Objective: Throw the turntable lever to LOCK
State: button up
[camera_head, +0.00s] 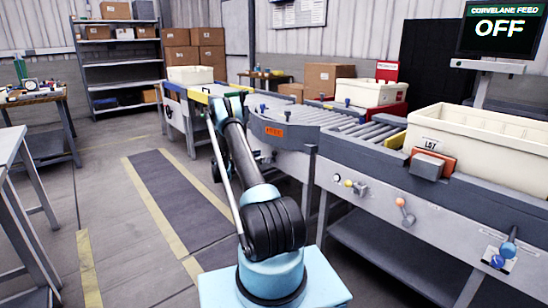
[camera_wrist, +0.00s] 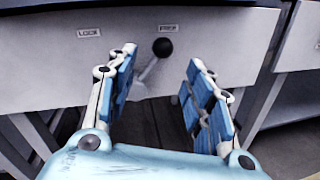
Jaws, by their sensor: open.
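The turntable lever (camera_wrist: 149,70) shows in the wrist view on a pale front panel. It has a black ball knob (camera_wrist: 162,47) and leans up and to the right, with the knob below the right-hand label (camera_wrist: 168,28), whose text is blurred. The LOCK label (camera_wrist: 89,33) is to the left of the knob. My gripper (camera_wrist: 162,58) is open, its two blue-padded fingers apart. In the picture the lever lies between them, with no clear contact. In the head view my arm reaches toward the grey turntable (camera_head: 285,111); the lever cannot be made out there.
A roller conveyor (camera_head: 350,131) runs right from the turntable. A cream tote (camera_head: 475,140) sits on it behind an orange-and-grey stop. Other handles (camera_head: 405,212) are on the front panel. A screen (camera_head: 501,28) reads OFF. The striped floor (camera_head: 180,200) to the left is clear.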

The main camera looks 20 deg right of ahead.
jog(key=w+d, duration=0.1)
jog(key=d, duration=0.7)
jog(key=shift+w+d, duration=0.15)
jog(key=shift+d, duration=0.25)
